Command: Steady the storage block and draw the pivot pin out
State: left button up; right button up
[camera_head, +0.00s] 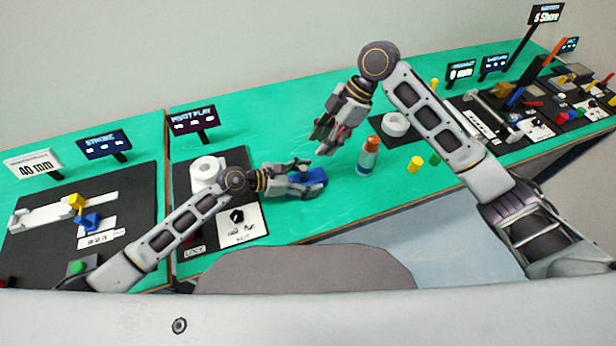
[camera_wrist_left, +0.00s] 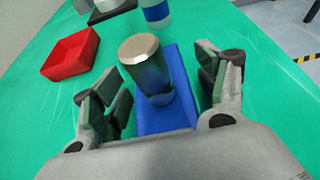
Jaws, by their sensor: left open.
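The blue storage block (camera_wrist_left: 180,88) lies on the green table between the fingers of my left gripper (camera_wrist_left: 160,95) in the left wrist view. A metal pivot pin (camera_wrist_left: 142,55) with a broad round head stands up out of it; its lower end is hidden in the block. My left gripper is open, one finger to each side of the block, with gaps showing. In the head view the block (camera_head: 313,177) is partly hidden by the left gripper (camera_head: 308,178). My right gripper (camera_head: 331,138) hangs above and behind it, away from the pin; its finger gap is unclear.
A bottle (camera_head: 368,160) with an orange top stands to the right of the block. A red tray (camera_wrist_left: 72,53) is beyond the block. A yellow cylinder (camera_head: 415,164) and a white ring (camera_head: 394,124) are farther right. A white spool (camera_head: 207,172) stands on the left black board.

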pick_arm(q)
jog(key=c, duration=1)
jog(key=shift+f, duration=0.2)
dwell(1.1)
